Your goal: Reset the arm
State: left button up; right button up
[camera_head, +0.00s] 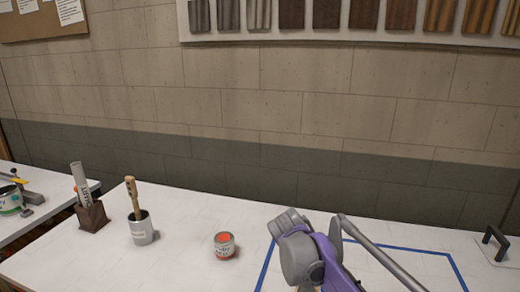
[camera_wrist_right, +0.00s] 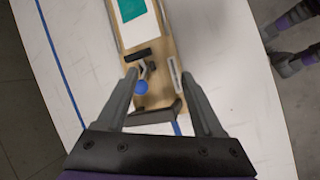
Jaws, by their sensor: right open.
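My right arm (camera_head: 318,255) reaches in from the bottom of the head view, over the blue-taped area of the white table; its gripper is not distinguishable there. In the right wrist view my right gripper (camera_wrist_right: 159,76) is open, with its fingers spread and nothing visible held between them. My left gripper cannot be made out.
On the white table (camera_head: 190,262) stand a red-topped can (camera_head: 224,246), a metal cup (camera_head: 142,231) with a wooden-handled tool, and a brown holder (camera_head: 92,216) with a rolled tube. A wall is behind.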

jog(key=s+f+m+t+y, duration=0.2)
jog(key=s+f+m, duration=0.2)
jog(key=s, duration=0.7)
jog(key=s+d+f+m+t+y+p, duration=0.1)
jog(key=s+f+m+t+y, duration=0.2)
jog(key=s, duration=0.8)
notch_tip(320, 180, down, 2)
jog(key=shift+f+m+y, duration=0.25)
jog(key=shift+m+y, duration=0.05)
jog(key=shift+m, duration=0.4)
